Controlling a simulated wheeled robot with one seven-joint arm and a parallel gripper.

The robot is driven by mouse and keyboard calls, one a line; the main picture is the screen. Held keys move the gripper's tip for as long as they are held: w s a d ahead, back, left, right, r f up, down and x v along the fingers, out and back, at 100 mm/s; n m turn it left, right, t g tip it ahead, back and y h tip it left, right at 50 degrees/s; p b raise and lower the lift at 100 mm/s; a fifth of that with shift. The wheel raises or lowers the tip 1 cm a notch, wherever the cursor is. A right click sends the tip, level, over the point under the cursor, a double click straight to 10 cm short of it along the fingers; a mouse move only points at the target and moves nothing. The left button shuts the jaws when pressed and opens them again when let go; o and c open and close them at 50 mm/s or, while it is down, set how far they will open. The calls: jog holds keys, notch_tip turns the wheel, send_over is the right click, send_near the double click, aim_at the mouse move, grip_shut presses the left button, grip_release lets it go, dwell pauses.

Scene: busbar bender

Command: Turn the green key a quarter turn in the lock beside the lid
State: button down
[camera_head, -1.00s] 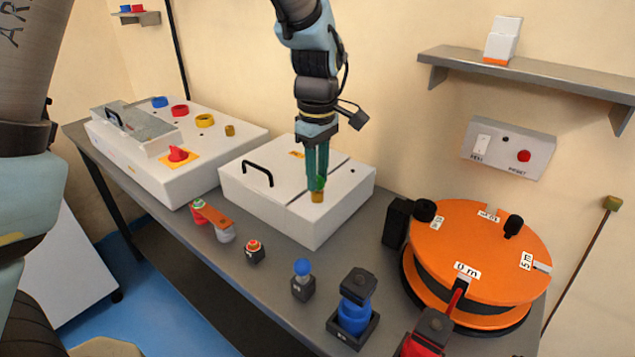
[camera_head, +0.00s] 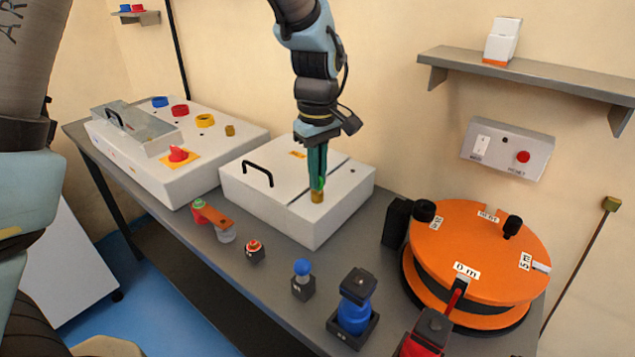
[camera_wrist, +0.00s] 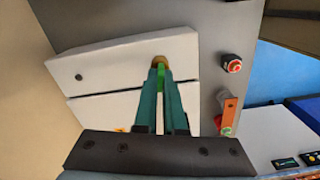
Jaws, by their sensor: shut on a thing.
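The green key (camera_wrist: 160,77) stands in the brass lock (camera_head: 317,196) on top of the white box, beside the lid (camera_head: 270,173) with its black handle. My gripper (camera_head: 317,184) points down and is shut on the key. In the wrist view my gripper (camera_wrist: 160,72) has its two teal fingers on both sides of the key, right above the lock (camera_wrist: 159,61). The fingers hide most of the key, and its exact angle is hard to tell.
Left is a white panel box (camera_head: 170,182) with coloured rings and a red knob. In front stand an orange-armed part (camera_head: 213,217), a red button (camera_head: 254,251) and a blue-knobbed block (camera_head: 302,279). Right is a big orange drum (camera_head: 475,255).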

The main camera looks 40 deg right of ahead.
jog(key=shift+m, duration=1.4)
jog(key=shift+m+p, duration=0.4)
jog(key=shift+m, duration=0.5)
jog(key=m, duration=0.4)
jog(key=shift+p, duration=0.35)
